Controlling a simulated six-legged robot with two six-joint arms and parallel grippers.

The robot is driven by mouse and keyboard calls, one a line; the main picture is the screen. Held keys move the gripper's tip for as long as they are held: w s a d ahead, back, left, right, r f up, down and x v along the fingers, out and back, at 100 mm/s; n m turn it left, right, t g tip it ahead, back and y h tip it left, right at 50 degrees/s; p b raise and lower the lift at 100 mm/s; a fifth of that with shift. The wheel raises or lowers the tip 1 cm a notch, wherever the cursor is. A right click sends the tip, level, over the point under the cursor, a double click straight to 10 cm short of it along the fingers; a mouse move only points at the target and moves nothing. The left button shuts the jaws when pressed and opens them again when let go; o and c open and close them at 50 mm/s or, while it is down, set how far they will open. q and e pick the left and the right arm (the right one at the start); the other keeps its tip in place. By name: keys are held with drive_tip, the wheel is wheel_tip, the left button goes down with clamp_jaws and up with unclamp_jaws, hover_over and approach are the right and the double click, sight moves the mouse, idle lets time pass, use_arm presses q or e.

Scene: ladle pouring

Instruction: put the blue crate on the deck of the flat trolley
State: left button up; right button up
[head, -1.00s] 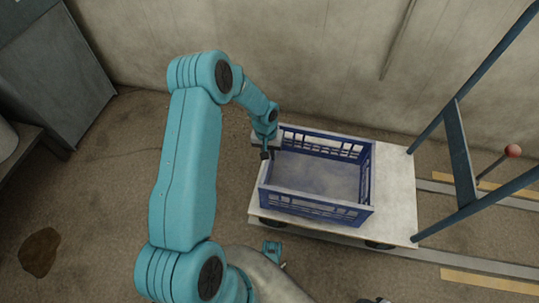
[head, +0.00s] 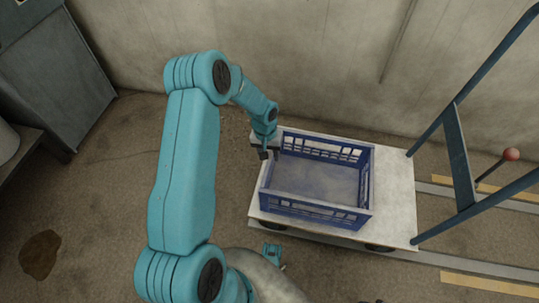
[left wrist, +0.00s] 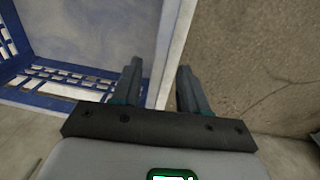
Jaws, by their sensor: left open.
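The blue crate (head: 315,216) is empty and stands upright on the pale deck (head: 393,203) of the flat trolley, toward the deck's left end. My left gripper (head: 270,155) is at the crate's left side, near its far left corner. In the left wrist view the two fingers (left wrist: 160,88) are apart with no object held between them. The crate (left wrist: 83,82) lies to the left in that view, and a strip of pale deck edge shows between the fingers. Whether a finger touches the crate cannot be told. My right gripper is not clearly seen.
The trolley's blue handle frame (head: 460,155) rises at the right. A lever with a red knob (head: 511,154) stands beyond it. A concrete wall (head: 300,60) runs behind the trolley. A grey cabinet (head: 55,75) stands at the far left. A dark stain (head: 40,253) marks the floor.

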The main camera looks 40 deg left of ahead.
use_arm(q)
wheel_tip(320, 180, up, 10)
drive_tip(key=p, duration=0.2)
drive_tip(key=shift+s+a, duration=0.25)
drive_tip(key=shift+a, duration=0.05)
drive_tip(key=shift+s+f, duration=0.1)
drive_tip(key=shift+f, duration=0.05)
